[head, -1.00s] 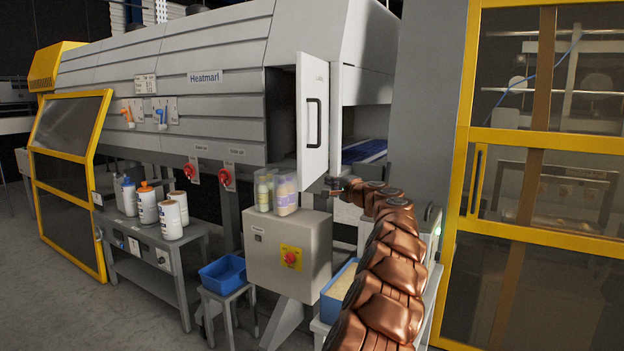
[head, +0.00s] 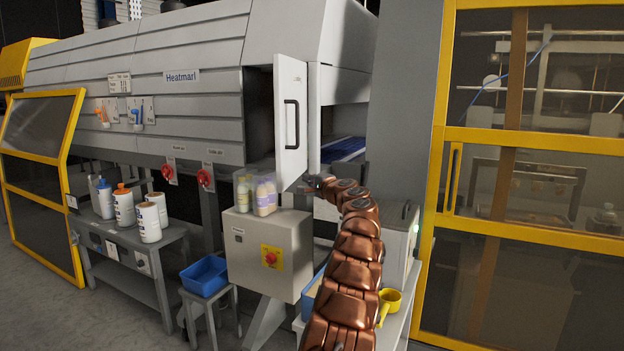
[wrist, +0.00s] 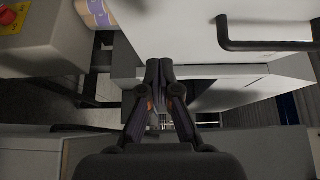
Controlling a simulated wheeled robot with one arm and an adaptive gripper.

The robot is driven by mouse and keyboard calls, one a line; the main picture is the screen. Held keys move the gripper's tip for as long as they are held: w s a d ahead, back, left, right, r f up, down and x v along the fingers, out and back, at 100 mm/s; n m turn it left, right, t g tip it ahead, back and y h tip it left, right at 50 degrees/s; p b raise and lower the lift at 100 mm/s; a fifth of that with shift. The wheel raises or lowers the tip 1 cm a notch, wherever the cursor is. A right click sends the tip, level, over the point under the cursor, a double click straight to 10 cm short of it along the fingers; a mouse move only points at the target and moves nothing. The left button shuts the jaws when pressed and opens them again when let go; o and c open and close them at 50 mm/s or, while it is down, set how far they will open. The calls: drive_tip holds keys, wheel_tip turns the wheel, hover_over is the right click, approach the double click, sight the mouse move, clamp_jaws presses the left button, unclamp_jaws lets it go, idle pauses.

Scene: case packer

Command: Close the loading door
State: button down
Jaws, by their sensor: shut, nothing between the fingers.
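The loading door (head: 287,134) is a white panel with a dark bar handle (head: 291,124). It stands swung open from the dark opening (head: 258,112) of the grey Heatmarl machine. My gripper (head: 308,184) is at the door's lower right edge in the head view; I cannot tell whether it touches. In the wrist view my gripper (wrist: 160,68) has its fingers together and empty, with the white door panel (wrist: 180,30) just beyond the tips and the handle (wrist: 265,45) to the upper right.
A grey control box (head: 268,275) with a red button carries bottles (head: 265,195) just left of the door's lower edge. A blue bin (head: 205,275) sits on a stool below. A yellow-framed guard (head: 440,190) stands at right. A yellow scoop (head: 388,302) lies near my arm.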

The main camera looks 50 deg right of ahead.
sight(286, 173)
drive_tip(key=shift+w+a+p, duration=0.2)
drive_tip(key=shift+w+p, duration=1.4)
drive_tip(key=shift+w, duration=0.4)
drive_tip(key=shift+w+a+p, duration=0.2)
drive_tip(key=shift+w+p, duration=1.4)
drive_tip(key=shift+w, duration=0.4)
drive_tip(key=shift+a, duration=0.1)
